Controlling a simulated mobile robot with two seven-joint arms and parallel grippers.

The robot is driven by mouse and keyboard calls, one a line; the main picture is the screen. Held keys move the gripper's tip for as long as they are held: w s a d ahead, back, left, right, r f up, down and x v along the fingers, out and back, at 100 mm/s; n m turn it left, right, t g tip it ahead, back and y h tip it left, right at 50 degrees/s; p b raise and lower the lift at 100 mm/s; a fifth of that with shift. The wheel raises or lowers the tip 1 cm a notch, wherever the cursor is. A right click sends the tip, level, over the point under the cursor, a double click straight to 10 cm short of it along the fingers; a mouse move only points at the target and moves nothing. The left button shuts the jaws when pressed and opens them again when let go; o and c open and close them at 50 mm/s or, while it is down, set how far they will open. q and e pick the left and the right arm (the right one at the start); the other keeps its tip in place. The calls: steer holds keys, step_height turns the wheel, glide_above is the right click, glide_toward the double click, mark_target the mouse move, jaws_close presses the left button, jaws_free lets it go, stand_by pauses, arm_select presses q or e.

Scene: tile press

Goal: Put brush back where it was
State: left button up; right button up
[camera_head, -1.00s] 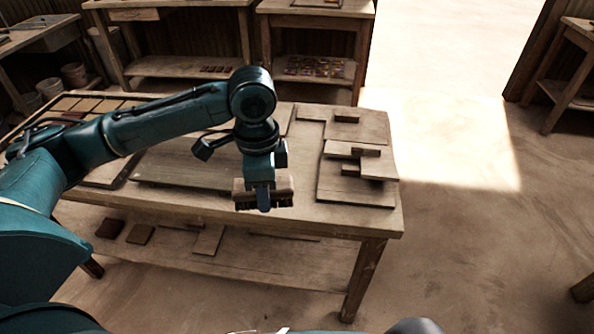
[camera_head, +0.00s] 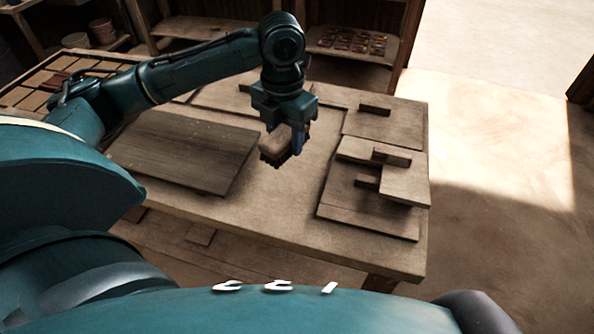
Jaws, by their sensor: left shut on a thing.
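The brush (camera_head: 277,144) has a pale wooden back and dark bristles that point down. My left gripper (camera_head: 299,137) is shut on it, over the middle of the wooden work table (camera_head: 290,215). The bristles are at or just above the table top; I cannot tell if they touch. The gripper hides part of the brush's right end. My right gripper is not in view.
A flat dark board (camera_head: 180,152) lies left of the brush. Wooden boards with small blocks (camera_head: 372,200) lie on the right side of the table. A tray of tiles (camera_head: 35,95) is at the far left. Bare table lies between the boards.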

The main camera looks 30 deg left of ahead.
arm_select(q)
steer(key=shift+w+f+m, duration=0.15)
steer(key=shift+f+m, duration=0.15)
steer(key=shift+f, duration=0.15)
glide_above(287, 181)
step_height(287, 181, down, 4)
steer(key=shift+f+b, duration=0.2)
steer(key=shift+b, duration=0.1)
step_height(287, 181, down, 4)
steer(key=shift+r, duration=0.1)
steer(key=shift+f, duration=0.45)
steer(key=shift+f, duration=0.15)
steer(key=o, duration=0.9)
